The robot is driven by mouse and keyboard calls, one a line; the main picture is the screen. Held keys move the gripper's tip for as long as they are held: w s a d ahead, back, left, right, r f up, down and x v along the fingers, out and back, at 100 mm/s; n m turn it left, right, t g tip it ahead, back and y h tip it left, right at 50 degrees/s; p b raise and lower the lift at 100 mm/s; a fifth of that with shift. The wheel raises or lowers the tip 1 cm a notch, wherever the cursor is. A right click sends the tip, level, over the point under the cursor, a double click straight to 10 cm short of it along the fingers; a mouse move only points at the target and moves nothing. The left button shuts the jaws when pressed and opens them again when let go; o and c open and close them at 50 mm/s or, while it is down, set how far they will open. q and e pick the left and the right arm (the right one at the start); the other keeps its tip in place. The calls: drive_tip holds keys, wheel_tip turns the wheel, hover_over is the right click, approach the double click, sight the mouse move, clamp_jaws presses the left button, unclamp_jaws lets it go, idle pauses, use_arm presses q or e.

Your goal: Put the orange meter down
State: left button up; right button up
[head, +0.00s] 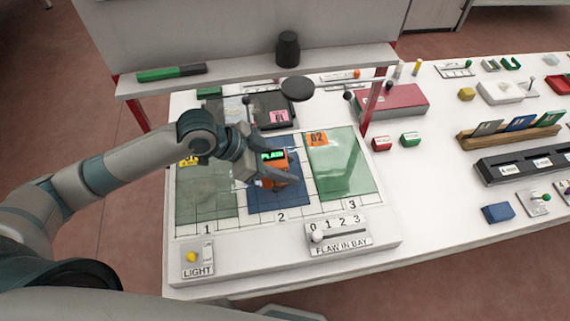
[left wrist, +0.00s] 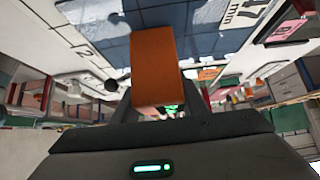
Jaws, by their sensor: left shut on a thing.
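The orange meter (head: 281,174) has a small lit green display. It is at the blue glass pane (head: 265,200) in bay 2; I cannot tell whether it touches the pane. My left gripper (head: 268,176) is shut on the meter, and its fingers partly hide it. In the left wrist view the meter (left wrist: 156,68) stands out as an orange block in front of the gripper, with the blue pane (left wrist: 195,18) beyond it. My right gripper is in neither view.
Green panes lie in bay 1 (head: 205,205) and bay 3 (head: 345,178). In front are a light switch box (head: 197,259) and a flaw-in-bay selector (head: 340,240). A raised shelf (head: 235,80) crosses behind. A red box (head: 392,101) and a slotted rack (head: 520,160) stand to the right.

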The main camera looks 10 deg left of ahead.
sight(268, 160)
use_arm(q)
drive_tip(key=shift+f, duration=0.1)
drive_tip(key=o, duration=1.2)
drive_tip(key=shift+s+a+r, duration=0.1)
drive_tip(key=shift+a+r, duration=0.25)
drive_tip(key=shift+r, duration=0.05)
drive_tip(key=b+v, duration=0.2)
drive_tip(key=v, duration=0.8)
drive_tip(key=shift+b, duration=0.4)
drive_tip(key=shift+s+a+r, duration=0.15)
drive_tip(key=shift+a+r, duration=0.2)
drive_tip(key=shift+r, duration=0.05)
